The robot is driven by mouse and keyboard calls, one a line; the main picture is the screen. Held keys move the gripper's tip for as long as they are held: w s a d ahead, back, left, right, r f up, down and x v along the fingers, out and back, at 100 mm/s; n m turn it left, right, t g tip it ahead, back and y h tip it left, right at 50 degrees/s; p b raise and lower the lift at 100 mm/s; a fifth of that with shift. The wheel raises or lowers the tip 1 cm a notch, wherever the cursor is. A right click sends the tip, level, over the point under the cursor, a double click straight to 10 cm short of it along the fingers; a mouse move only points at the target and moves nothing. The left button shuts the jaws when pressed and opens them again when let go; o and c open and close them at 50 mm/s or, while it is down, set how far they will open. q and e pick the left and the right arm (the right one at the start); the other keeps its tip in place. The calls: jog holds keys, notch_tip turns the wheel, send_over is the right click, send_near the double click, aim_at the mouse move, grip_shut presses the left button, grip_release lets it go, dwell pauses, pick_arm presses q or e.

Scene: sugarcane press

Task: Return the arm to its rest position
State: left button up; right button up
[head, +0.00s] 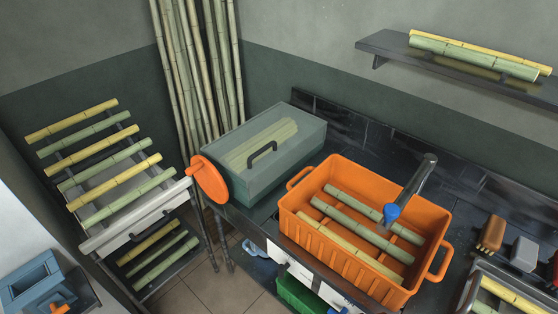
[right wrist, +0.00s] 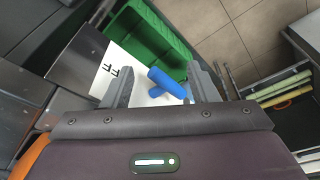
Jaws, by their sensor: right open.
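My right gripper (right wrist: 159,72) shows in the right wrist view with its two grey fingers apart. A blue T-shaped handle (right wrist: 168,83) shows between the fingers in front of a white panel (right wrist: 150,50); the fingers do not close on it, and I cannot tell how far beyond them it is. Neither gripper shows in the head view. My left gripper is out of view.
An orange crate (head: 330,247) with cane pieces stands on the dark counter under a metal tap (head: 412,190). A grey-green lidded box (head: 215,165) is beside it. A green crate (right wrist: 133,30) is below, also in the head view (head: 300,296). A cane rack (head: 90,160) stands left.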

jog(key=s+d+f+b, duration=0.1)
jog(key=s+f, duration=0.2)
jog(key=f, duration=0.5)
jog(key=s+f+g+b, duration=0.1)
jog(key=s+f, duration=0.3)
jog(key=f, duration=0.3)
jog(key=s+d+f+b, duration=0.1)
jog(key=s+f+b, duration=0.15)
jog(key=f, duration=0.55)
jog(key=s+d+f+b, duration=0.1)
jog(key=s+d+f, duration=0.1)
jog(key=s+f, duration=0.8)
jog(key=s, duration=0.3)
jog(key=shift+g, duration=0.3)
